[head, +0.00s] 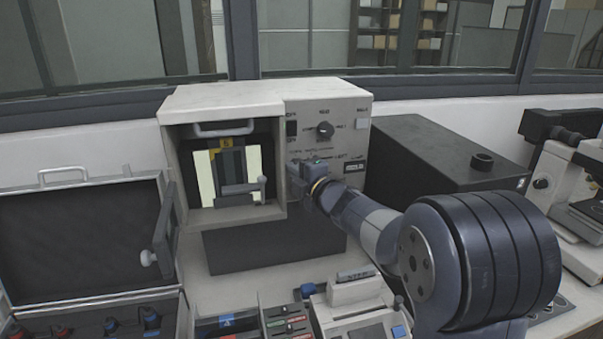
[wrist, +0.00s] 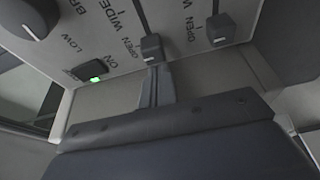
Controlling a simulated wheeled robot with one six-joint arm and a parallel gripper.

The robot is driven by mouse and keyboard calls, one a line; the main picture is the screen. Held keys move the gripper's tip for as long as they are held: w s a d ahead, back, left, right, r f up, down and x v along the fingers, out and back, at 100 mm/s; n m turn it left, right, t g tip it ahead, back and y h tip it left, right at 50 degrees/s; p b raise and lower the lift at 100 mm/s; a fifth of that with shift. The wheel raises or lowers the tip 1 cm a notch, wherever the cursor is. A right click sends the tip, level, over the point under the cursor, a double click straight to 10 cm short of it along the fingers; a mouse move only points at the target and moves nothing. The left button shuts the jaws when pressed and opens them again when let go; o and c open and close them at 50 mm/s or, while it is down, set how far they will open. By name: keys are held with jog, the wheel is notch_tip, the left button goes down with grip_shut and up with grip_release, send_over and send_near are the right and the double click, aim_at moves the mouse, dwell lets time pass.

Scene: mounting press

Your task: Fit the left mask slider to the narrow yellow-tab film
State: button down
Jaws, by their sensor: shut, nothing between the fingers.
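The press (head: 262,95) has a lit window with a dark film (head: 232,166) in it. A yellow tab (head: 227,142) shows at the film's top, with bright strips (head: 205,178) on both sides. In the wrist view, two dark slider knobs (wrist: 152,47) (wrist: 220,30) sit on the labelled panel beside "OPEN" marks. I cannot tell which is the left slider. My gripper (wrist: 153,72) is shut and empty, with its tips just below the nearer knob; contact is unclear. In the head view, my gripper (head: 297,172) is at the panel, largely hidden by my wrist.
A round knob (head: 325,129) and a green light (wrist: 95,80) are on the panel. An open case (head: 80,235) stands at the left, a dark box (head: 440,155) and a microscope (head: 570,175) at the right. Trays with small parts (head: 285,325) lie in front.

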jog(key=shift+w+a, duration=0.15)
jog(key=w+d+p, duration=0.1)
jog(key=d, duration=0.7)
jog(key=shift+w, duration=0.3)
